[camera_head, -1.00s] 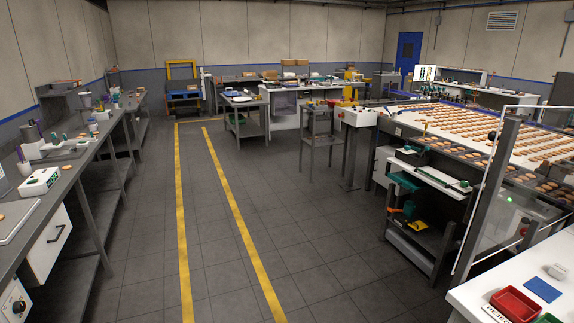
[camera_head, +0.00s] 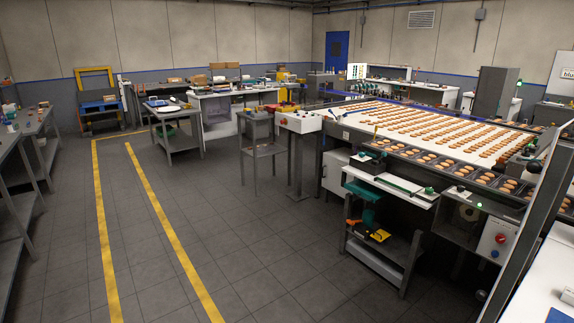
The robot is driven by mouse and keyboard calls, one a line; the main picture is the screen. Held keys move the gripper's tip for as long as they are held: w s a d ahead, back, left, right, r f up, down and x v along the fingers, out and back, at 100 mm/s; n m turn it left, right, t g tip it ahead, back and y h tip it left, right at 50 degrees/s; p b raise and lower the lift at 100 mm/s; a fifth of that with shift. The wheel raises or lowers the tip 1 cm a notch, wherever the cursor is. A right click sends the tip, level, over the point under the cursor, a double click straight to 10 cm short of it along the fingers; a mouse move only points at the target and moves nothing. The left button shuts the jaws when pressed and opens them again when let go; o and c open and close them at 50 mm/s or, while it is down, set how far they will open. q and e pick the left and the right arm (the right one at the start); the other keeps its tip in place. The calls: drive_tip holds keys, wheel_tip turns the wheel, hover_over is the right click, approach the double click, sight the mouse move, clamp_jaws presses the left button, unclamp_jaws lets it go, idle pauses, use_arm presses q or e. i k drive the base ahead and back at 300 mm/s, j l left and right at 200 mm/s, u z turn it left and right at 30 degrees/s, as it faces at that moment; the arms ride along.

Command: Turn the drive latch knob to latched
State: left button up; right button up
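I cannot make out for certain which part is the drive latch knob, or how it is turned. A grey control box (camera_head: 496,240) with a red round knob (camera_head: 501,239) and a blue one below it is at the right, under the conveyor's near edge. A white control panel (camera_head: 300,122) with small coloured controls stands on a post at the conveyor's left end. Neither of my grippers shows in this view.
The biscuit conveyor (camera_head: 435,130) fills the right side, with a low shelf cart (camera_head: 385,262) in front. A frame post (camera_head: 530,235) crosses the right foreground. Benches (camera_head: 20,150) line the left. The floor (camera_head: 235,240) between is open, with yellow lines.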

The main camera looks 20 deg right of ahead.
sight(500, 238)
drive_tip(key=i+z, duration=0.25)
drive_tip(key=z, duration=0.2)
drive_tip(key=i+z, duration=0.25)
drive_tip(key=z, duration=0.2)
drive_tip(key=i+j+z, duration=0.2)
drive_tip(key=z, duration=0.25)
drive_tip(key=i+j+z, duration=0.2)
drive_tip(key=z, duration=0.25)
drive_tip(key=i+j+z, duration=0.3)
drive_tip(key=z, duration=0.2)
drive_tip(key=i+j, duration=0.1)
drive_tip(key=i, duration=0.6)
drive_tip(key=i+j, duration=0.1)
drive_tip(key=i, duration=0.6)
